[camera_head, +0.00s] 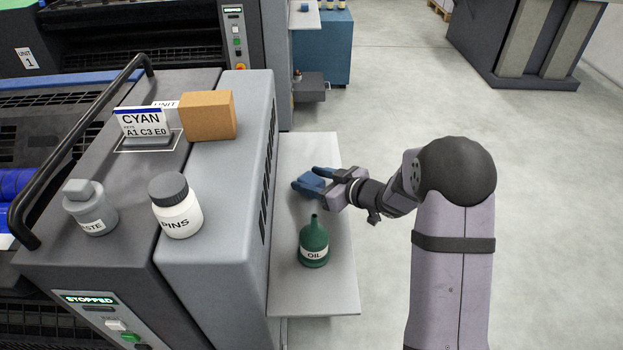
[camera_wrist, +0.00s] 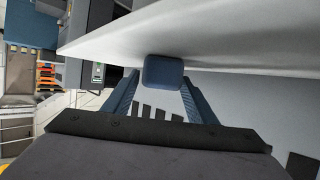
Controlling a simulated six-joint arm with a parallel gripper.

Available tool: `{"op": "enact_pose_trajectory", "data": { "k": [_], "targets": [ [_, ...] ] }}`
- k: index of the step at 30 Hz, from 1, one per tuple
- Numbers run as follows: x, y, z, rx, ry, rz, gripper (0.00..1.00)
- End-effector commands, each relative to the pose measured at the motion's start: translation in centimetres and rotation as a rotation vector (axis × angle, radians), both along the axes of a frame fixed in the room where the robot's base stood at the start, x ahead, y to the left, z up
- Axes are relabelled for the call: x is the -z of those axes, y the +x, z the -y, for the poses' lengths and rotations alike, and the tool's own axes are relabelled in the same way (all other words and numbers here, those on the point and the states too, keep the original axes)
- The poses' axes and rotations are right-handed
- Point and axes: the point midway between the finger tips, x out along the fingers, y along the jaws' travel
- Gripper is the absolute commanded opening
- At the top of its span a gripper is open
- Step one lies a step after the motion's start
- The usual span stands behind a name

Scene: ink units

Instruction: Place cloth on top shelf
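The cloth (camera_head: 312,181) is a small folded blue pad on the light grey side shelf (camera_head: 320,285), toward its far half. In the wrist view the cloth (camera_wrist: 163,72) lies between the tips of two blue fingers, against the pale shelf surface. My gripper (camera_head: 312,182) reaches in from the right, low over the shelf, with one finger on each side of the cloth. In the wrist view my gripper (camera_wrist: 162,78) has its fingers spread, with a slim gap at the left of the cloth. The fingers partly hide the cloth in the head view.
A green oil can (camera_head: 314,244) stands on the shelf in front of the cloth. A white pins jar (camera_head: 176,208), a grey jar (camera_head: 90,208), a brown box (camera_head: 208,116) and a CYAN sign (camera_head: 142,122) stand on the grey machine. The shelf's front end is clear.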

Motion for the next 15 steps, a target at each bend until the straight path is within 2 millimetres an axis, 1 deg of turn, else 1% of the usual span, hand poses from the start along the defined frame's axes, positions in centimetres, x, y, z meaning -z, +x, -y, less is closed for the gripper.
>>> {"op": "enact_pose_trajectory", "data": {
  "k": [8,12,15],
  "targets": [
    [-0.06,0.00,0.00,0.000,0.000,0.000,0.57],
    [-0.48,0.02,0.00,0.000,0.000,0.001,0.57],
    [-0.70,-0.39,0.58,0.003,-0.001,0.001,0.57]
  ]
}}
